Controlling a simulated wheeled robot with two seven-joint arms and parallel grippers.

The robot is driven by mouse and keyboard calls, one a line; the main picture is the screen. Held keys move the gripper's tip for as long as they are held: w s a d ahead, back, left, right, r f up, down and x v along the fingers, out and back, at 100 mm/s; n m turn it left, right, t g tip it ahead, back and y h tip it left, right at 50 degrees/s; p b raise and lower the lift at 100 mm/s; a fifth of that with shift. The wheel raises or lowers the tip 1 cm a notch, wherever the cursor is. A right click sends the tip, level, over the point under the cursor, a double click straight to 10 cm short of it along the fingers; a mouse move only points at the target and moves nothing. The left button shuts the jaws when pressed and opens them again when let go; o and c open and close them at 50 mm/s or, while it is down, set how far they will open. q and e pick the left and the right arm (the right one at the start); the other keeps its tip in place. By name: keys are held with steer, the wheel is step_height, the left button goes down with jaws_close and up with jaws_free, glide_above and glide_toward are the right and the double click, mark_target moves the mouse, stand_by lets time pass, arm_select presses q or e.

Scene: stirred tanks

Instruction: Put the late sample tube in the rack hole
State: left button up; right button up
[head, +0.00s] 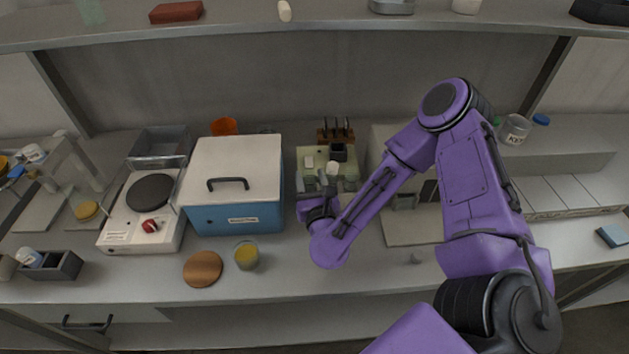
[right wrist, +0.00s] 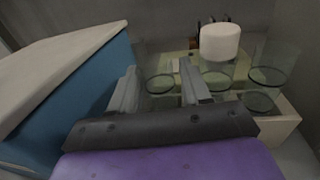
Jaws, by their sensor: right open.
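My right gripper (head: 322,183) is over the front of the green mat (head: 304,176), right of the blue box. In the right wrist view its two fingers (right wrist: 160,84) are spread, and I see nothing held between them. Several clear glass tubes (right wrist: 270,75) stand just beyond the fingers, in or by a pale rack (right wrist: 283,127). A white cap or stopper (right wrist: 220,42) shows above one glass; it also shows in the head view (head: 332,168). I cannot tell which tube is the late sample. The rack's holes are mostly hidden. My left gripper is out of view.
A blue box with a white lid (head: 236,180) stands close on the left of the gripper. A wooden block (head: 335,135) with dark upright items is behind. A beaker with yellow liquid (head: 246,256) and a wooden disc (head: 202,268) are in front.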

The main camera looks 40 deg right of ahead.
mark_target(311, 185)
steer(key=v, duration=0.1)
steer(key=b+v, duration=0.1)
steer(key=v, duration=0.1)
steer(key=b+v, duration=0.1)
steer(key=v, duration=0.1)
steer(key=shift+s+a+f, duration=0.1)
steer(key=shift+f, duration=0.3)
steer(key=shift+r+p+v, duration=0.2)
steer(key=shift+p+v, duration=0.05)
steer(key=shift+v, duration=0.85)
steer(key=shift+r+p+v, duration=0.2)
steer(key=shift+v, duration=0.95)
